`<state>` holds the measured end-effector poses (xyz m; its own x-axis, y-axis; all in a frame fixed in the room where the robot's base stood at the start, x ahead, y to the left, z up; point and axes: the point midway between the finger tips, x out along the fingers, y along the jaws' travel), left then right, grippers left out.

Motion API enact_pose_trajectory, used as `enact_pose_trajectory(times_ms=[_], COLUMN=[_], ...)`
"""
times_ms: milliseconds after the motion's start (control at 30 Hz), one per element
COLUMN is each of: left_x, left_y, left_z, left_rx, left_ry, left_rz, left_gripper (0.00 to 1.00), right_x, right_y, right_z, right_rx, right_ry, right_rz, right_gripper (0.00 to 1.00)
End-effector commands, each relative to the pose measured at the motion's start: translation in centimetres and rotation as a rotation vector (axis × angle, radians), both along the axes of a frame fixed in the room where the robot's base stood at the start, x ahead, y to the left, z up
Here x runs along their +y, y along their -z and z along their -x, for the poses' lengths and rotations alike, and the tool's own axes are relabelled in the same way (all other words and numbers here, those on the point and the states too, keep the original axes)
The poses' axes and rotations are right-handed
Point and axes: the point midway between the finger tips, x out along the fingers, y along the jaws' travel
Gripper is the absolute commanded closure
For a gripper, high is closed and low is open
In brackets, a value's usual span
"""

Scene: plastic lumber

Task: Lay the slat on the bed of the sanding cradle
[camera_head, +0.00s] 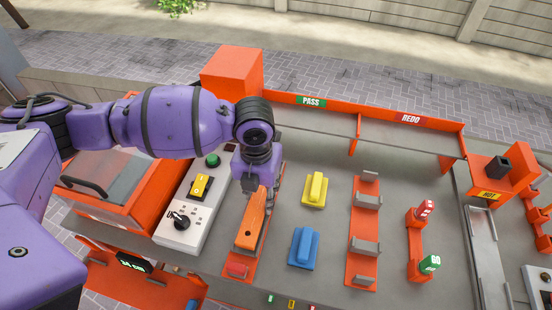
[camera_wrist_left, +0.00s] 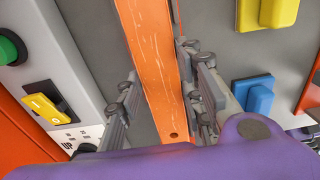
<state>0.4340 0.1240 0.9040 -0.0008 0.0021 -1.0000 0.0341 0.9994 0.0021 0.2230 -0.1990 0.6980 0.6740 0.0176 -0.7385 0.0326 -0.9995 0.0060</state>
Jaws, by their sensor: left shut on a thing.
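The orange slat (camera_head: 250,224), with pale grain marks, is in my left gripper (camera_head: 254,188). In the left wrist view, the slat (camera_wrist_left: 153,60) runs lengthwise between the grey fingers, with a small hole at its near end. In the head view it lies over a narrow orange base (camera_head: 233,277) with a red block at its near end; I cannot tell whether they touch. A longer orange base with grey uprights (camera_head: 363,222) stands to the right, empty. Which base is the sanding cradle is not clear. My right gripper is out of view.
A yellow block (camera_head: 315,189) and a blue block (camera_head: 303,248) stand between the two orange bases. A white switch panel (camera_head: 188,222) is close on the left. PASS (camera_head: 311,101) and REDO (camera_head: 411,118) bays line the back. Bare grey bench shows between the fixtures.

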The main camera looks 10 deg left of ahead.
Motion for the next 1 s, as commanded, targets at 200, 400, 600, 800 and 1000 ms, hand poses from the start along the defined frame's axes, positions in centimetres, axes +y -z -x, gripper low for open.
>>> enact_pose_trajectory(times_ms=[200,400,600,800,1000], left_x=[0.0,0.0,0.0,0.0,0.0], left_y=[0.5,0.9,0.9,0.9,0.5], left_z=[0.0,0.0,0.0,0.0,0.0], left_rx=[0.001,0.001,0.000,0.001,0.000], left_ry=[0.000,0.000,0.000,0.000,0.000], left_rz=[0.000,0.000,0.000,0.000,0.000], left_gripper=[0.98,0.98,0.46,0.43,0.43], right_x=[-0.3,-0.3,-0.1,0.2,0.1], right_y=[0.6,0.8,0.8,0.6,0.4], right_z=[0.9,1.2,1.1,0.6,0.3], right_rx=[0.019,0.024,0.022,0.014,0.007], right_ry=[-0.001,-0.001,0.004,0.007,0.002], right_rz=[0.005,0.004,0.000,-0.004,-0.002], right_gripper=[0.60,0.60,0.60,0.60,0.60])
